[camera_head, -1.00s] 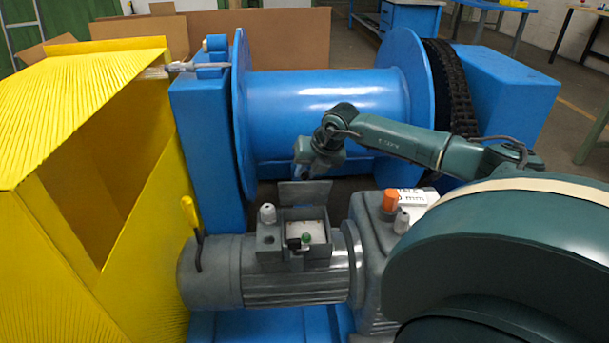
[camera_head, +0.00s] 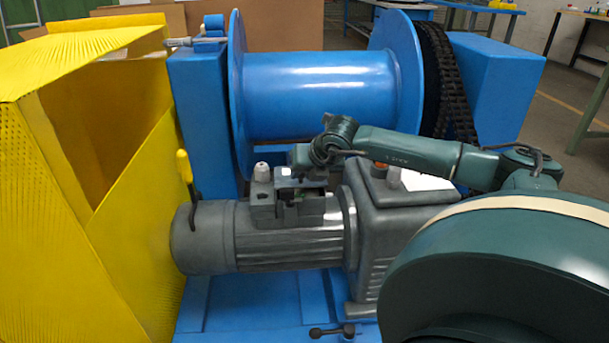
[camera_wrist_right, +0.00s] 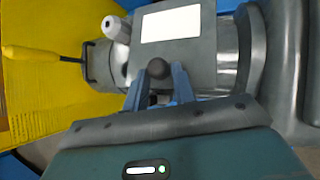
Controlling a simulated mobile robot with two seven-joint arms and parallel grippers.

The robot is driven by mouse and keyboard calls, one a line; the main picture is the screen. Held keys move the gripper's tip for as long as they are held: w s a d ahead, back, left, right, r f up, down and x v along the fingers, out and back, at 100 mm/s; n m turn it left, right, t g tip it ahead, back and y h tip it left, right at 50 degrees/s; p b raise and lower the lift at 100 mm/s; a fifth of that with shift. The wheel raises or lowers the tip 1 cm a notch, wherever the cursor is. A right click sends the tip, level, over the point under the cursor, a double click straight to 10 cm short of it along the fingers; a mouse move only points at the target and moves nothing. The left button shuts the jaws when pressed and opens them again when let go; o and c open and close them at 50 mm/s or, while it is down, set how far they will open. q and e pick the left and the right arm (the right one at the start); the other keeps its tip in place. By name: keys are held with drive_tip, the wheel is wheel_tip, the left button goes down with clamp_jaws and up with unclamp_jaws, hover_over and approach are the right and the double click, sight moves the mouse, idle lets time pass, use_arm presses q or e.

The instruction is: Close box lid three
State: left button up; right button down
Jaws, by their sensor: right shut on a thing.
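The grey terminal box (camera_head: 266,211) sits on top of the grey motor (camera_head: 290,245). Its lid (camera_wrist_right: 198,62) shows in the right wrist view as a grey plate with a white label and a dark round knob (camera_wrist_right: 158,69). My right gripper (camera_head: 308,172) is over the box from behind. In the right wrist view its blue-grey fingers (camera_wrist_right: 158,85) are shut around the knob. The lid is tilted over the box, partly hidden by the gripper in the head view. A green part inside the box still shows under it. My left gripper is not in view.
A yellow-handled lever (camera_head: 186,170) stands at the motor's left, beside the yellow housing (camera_head: 130,230). A white-capped gland (camera_head: 262,172) is at the box's left. The blue drum (camera_head: 320,95) is behind, with a black chain (camera_head: 440,80) at its right.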

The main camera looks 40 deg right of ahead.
drive_tip(key=shift+s+a+f+b, duration=0.2)
drive_tip(key=shift+a+f+b, duration=0.05)
drive_tip(key=shift+f+b, duration=0.4)
drive_tip(key=shift+s+a+f+b, duration=0.15)
drive_tip(key=shift+a+f+b, duration=0.05)
drive_tip(key=shift+f+b, duration=0.4)
drive_tip(key=c, duration=1.2)
unclamp_jaws()
drive_tip(key=shift+c, duration=0.2)
drive_tip(key=shift+w+r, duration=0.1)
drive_tip(key=shift+r, duration=0.05)
drive_tip(key=shift+d, duration=0.1)
drive_tip(key=shift+s+r, duration=0.25)
drive_tip(key=shift+r, duration=0.1)
drive_tip(key=p+v, duration=0.2)
drive_tip(key=v, duration=1)
drive_tip(key=shift+s, duration=0.25)
